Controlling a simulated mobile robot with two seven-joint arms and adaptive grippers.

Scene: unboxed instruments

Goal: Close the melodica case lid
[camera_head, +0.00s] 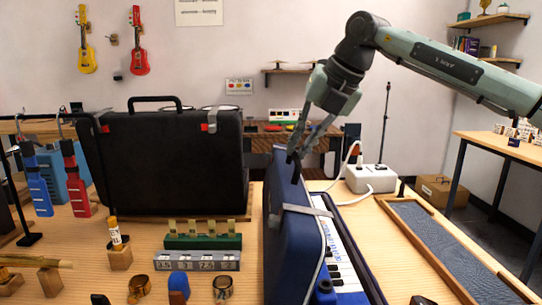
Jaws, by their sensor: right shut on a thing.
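The melodica case lid (288,235) is blue and stands nearly upright at the left side of the blue case. The case base (370,284) lies on the wooden table with the melodica's white and black keys (340,262) showing to the right of the lid. A grey strap or latch (306,210) lies across the lid's edge. My right gripper (295,165) reaches down from the upper right and is shut on the lid at its upper edge. Its fingertips are partly hidden against the lid. My left gripper is not in view.
A large black case (165,160) stands behind on the left. A green block rack (203,241) and a grey numbered block (197,261) lie left of the lid. A white box with a cable (370,178) and a blue-lined tray (440,240) are on the right.

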